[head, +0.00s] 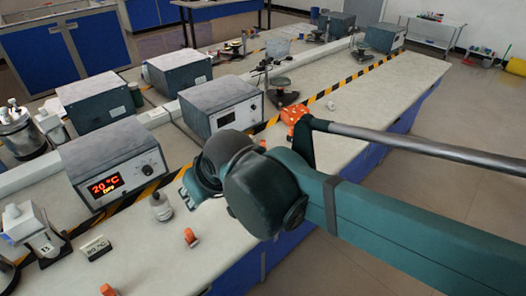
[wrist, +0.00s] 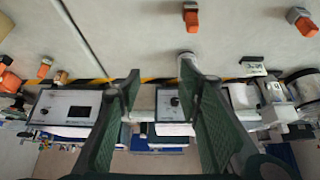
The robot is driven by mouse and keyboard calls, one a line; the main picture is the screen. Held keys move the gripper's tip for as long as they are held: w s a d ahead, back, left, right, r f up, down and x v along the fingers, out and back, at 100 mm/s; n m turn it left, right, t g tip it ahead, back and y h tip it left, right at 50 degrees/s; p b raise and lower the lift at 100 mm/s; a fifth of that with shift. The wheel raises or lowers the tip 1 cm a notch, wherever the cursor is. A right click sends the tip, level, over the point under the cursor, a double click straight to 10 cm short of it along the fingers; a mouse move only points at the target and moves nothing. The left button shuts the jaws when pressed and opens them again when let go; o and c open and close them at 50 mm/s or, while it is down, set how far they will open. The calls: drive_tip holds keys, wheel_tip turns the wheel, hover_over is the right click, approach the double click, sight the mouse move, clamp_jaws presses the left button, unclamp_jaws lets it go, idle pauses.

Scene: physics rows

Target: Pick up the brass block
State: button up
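My gripper (head: 188,190) hangs over the bench, below and left of my wrist in the head view. In the wrist view its two green fingers (wrist: 160,88) stand wide apart with nothing between them. A small tan piece (wrist: 61,77), which may be the brass block, lies near the striped tape, left of the fingers in the wrist view. It is too small to be sure of its material or shape. In the head view my arm covers part of the bench, and I cannot clearly pick out the brass block there.
An orange-topped piece (head: 190,237) lies nearer. A second box (head: 222,105) stands behind my arm. An orange object (head: 296,114) is farther along.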

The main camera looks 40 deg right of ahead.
drive_tip(key=w+d+r+m+g+p, duration=0.2)
drive_tip(key=w+d+r+m+p, duration=0.15)
drive_tip(key=w+d, duration=0.55)
drive_tip(key=m+g+p, duration=0.5)
drive_tip(key=p, duration=0.5)
approach(263, 140)
drive_tip(key=f, duration=0.5)
drive_tip(key=shift+a+f, duration=0.35)
drive_tip(key=shift+s+d+f, duration=0.15)
drive_tip(key=shift+d+f, duration=0.2)
drive_tip(key=shift+d, duration=0.05)
drive_tip(key=shift+f, duration=0.1)
drive_tip(key=shift+f, duration=1.2)
